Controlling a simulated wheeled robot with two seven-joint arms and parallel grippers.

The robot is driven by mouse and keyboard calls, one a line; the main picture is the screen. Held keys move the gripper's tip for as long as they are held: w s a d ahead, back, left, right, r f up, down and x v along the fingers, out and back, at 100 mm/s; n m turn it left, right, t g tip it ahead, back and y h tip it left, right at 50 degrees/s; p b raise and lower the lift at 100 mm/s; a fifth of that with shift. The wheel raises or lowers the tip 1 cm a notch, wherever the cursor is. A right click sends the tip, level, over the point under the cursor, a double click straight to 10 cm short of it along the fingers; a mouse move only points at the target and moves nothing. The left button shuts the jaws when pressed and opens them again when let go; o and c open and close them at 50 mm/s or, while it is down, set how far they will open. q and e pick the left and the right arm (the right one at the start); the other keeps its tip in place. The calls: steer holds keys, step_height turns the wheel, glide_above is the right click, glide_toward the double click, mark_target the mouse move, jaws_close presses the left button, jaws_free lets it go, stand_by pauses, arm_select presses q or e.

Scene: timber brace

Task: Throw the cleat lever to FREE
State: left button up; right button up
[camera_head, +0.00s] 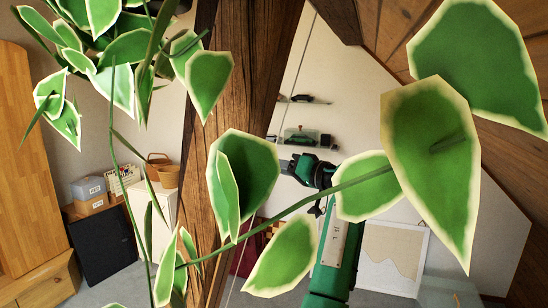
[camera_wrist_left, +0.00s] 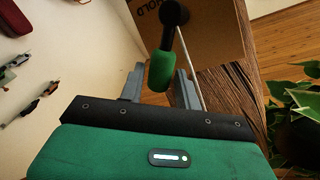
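The cleat lever (camera_wrist_left: 161,69) shows in the left wrist view, with a green grip on a black arm. It hangs from a round black pivot by a brown plate (camera_wrist_left: 213,36) with partly cut-off lettering that reads like HOLD. My left gripper (camera_wrist_left: 158,78) is open, with its two grey fingers either side of the grip's lower end. Contact with the grip cannot be told. In the head view a green arm of mine, apparently the left, rises from below with its gripper (camera_head: 288,165) by the timber post (camera_head: 240,90). I cannot make out the lever there. My right gripper does not show.
Large variegated leaves (camera_head: 430,160) hang in front of the head camera and hide parts of the arm and post. Leaves also show at the right of the left wrist view (camera_wrist_left: 290,110). A thin pale cord (camera_wrist_left: 190,65) runs beside the lever. Wall shelves (camera_head: 308,143) stand behind.

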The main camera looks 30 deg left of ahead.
arm_select(q)
steer(key=shift+a, duration=0.8)
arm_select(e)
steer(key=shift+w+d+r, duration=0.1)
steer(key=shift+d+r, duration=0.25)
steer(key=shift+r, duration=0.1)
arm_select(q)
steer(key=shift+c, duration=0.2)
